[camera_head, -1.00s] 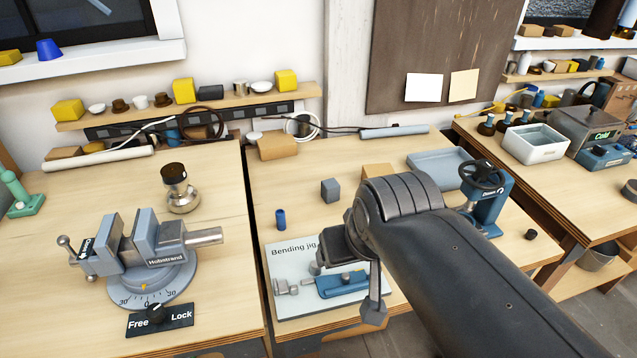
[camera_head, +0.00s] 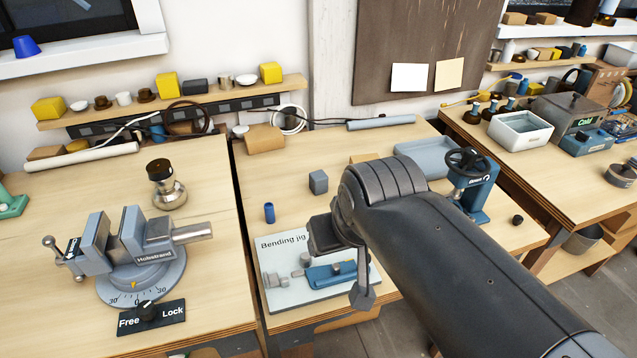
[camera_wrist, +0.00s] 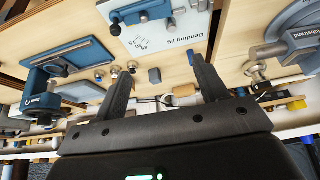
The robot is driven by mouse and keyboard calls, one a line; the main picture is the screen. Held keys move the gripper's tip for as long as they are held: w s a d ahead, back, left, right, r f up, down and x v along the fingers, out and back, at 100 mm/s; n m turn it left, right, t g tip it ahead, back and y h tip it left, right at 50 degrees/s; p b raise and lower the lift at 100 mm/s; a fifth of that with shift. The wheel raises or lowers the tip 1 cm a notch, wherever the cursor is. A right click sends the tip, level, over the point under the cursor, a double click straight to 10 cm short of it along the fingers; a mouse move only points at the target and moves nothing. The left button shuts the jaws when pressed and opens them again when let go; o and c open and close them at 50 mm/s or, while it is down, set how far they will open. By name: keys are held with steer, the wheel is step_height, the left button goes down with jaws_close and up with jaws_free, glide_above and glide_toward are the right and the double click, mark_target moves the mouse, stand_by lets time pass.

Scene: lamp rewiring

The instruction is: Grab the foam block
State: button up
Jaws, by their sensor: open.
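A small dark grey block (camera_head: 318,182), which looks like the foam block, stands on the middle bench behind the bending jig board. Its material cannot be told for sure. In the wrist view the grey block (camera_wrist: 154,75) shows in the gap between the fingers, farther off and not touched. My gripper (camera_wrist: 160,65) is open with nothing between its fingers. In the head view my dark arm reaches in from the lower right, and its end hangs over the jig board, nearer than the block.
The bending jig board (camera_head: 283,296) lies in front of the block. A blue cylinder (camera_head: 269,213) stands to its left. A blue tray (camera_head: 425,155) and a blue wheel-topped device (camera_head: 472,190) are to the right. A vise (camera_head: 140,255) sits on the left bench.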

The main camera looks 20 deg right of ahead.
steer(key=w+d+r+g, duration=0.1)
steer(key=w+r+g, duration=0.15)
steer(key=w, duration=0.75)
steer(key=n+g, duration=0.2)
steer(key=g, duration=0.1)
glide_above(319, 175)
steer(key=s, duration=0.1)
steer(key=f, duration=1.2)
steer(key=shift+a+f, duration=0.15)
steer(key=shift+a, duration=0.05)
step_height(319, 175, down, 6)
steer(key=shift+w+r, duration=0.1)
steer(key=shift+w+d+f, duration=0.1)
steer(key=shift+w+f, duration=0.05)
steer(key=shift+f, duration=0.75)
steer(key=shift+w+f, duration=0.2)
steer(key=shift+f, duration=0.65)
steer(key=shift+w+d+f, duration=0.1)
steer(key=shift+w+f, duration=0.05)
steer(key=shift+f, duration=0.75)
steer(key=c, duration=1)
